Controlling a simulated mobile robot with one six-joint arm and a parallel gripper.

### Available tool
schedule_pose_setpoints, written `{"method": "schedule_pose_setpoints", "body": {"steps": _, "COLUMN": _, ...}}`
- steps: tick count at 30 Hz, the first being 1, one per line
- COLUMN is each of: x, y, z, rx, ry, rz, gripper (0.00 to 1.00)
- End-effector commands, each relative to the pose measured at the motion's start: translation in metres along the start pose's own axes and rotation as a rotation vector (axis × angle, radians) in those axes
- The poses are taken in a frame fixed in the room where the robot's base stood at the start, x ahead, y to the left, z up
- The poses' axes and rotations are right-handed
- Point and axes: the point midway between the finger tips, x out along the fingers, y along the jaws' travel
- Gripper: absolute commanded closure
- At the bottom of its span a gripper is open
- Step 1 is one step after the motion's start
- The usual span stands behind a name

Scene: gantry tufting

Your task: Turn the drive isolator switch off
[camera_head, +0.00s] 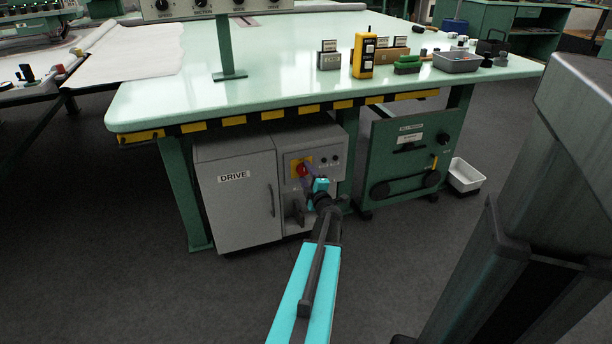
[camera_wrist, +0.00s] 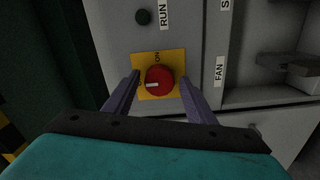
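The drive isolator switch is a round red knob (camera_head: 302,170) on a yellow plate (camera_head: 294,161), on the grey panel right of the DRIVE door. The knob shows close up in the wrist view (camera_wrist: 159,81), with a white mark toward its left side. The label ON stands on the yellow plate (camera_wrist: 176,58) above the knob in that view. My gripper (camera_head: 308,174) is at the panel, just in front of the knob. Its two purple fingers (camera_wrist: 159,79) stand apart, one on each side of the knob. I cannot tell whether either finger touches it.
The DRIVE cabinet (camera_head: 235,205) stands under a pale green table (camera_head: 270,75). A dark RUN button (camera_wrist: 143,17) and a FAN label (camera_wrist: 220,68) are near the plate. A green wheeled unit (camera_head: 400,175) and a white bin (camera_head: 465,176) are to the right. The floor in front is clear.

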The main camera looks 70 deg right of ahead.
Motion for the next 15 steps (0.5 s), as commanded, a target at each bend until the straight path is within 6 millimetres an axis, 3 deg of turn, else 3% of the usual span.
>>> {"method": "schedule_pose_setpoints", "body": {"steps": 15, "x": -0.0058, "y": 0.0008, "z": -0.0007, "rx": 0.003, "ry": 0.001, "rz": 0.001, "gripper": 0.45}}
